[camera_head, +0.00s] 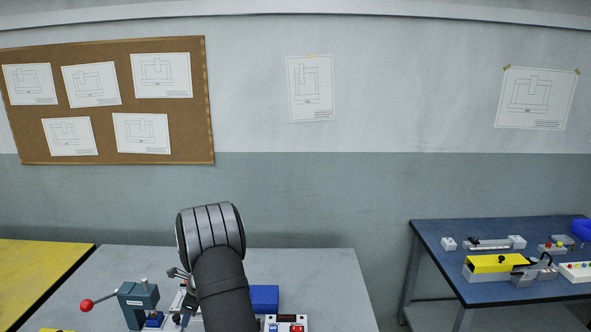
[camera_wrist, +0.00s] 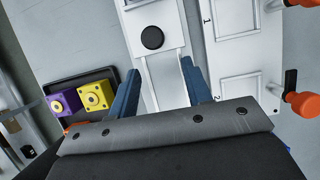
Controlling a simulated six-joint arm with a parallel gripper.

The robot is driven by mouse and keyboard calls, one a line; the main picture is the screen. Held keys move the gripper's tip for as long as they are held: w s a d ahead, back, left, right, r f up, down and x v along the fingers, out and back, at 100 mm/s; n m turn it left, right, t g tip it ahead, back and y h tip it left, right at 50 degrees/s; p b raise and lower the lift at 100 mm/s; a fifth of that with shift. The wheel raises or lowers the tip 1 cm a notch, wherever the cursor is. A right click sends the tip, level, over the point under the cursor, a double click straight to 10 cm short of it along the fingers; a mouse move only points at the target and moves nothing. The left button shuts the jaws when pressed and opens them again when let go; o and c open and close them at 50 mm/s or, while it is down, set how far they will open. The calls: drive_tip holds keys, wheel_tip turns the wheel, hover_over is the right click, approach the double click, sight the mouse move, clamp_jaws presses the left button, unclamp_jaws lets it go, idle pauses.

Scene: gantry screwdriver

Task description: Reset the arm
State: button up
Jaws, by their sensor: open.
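My gripper (camera_wrist: 160,88) shows in the wrist view with its two blue fingers apart. Nothing is held between them. Beyond the fingers is a white fixture (camera_wrist: 150,14) with a round black knob (camera_wrist: 152,38); whether the fingers touch it I cannot tell. In the head view my dark arm rises in front of the grey table and hides part of it; the gripper itself cannot be made out clearly there.
A dark tray with a purple block (camera_wrist: 64,103) and a yellow block (camera_wrist: 97,95) lies left. A white panel (camera_wrist: 232,57) with orange-handled clamps (camera_wrist: 305,103) lies right. The grey table (camera_head: 322,279) also bears a red-knobbed press (camera_head: 136,302) and blue box (camera_head: 264,298). A blue table (camera_head: 440,240) stands right.

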drive_tip(key=v, duration=1.7)
drive_tip(key=s+a+n+t+h, duration=0.4)
drive_tip(key=s+a+n, duration=0.3)
drive_tip(key=n, duration=0.8)
drive_tip(key=a+h, duration=0.1)
drive_tip(key=a, duration=0.1)
drive_tip(key=shift+s+a, duration=0.25)
drive_tip(key=shift+a, duration=0.05)
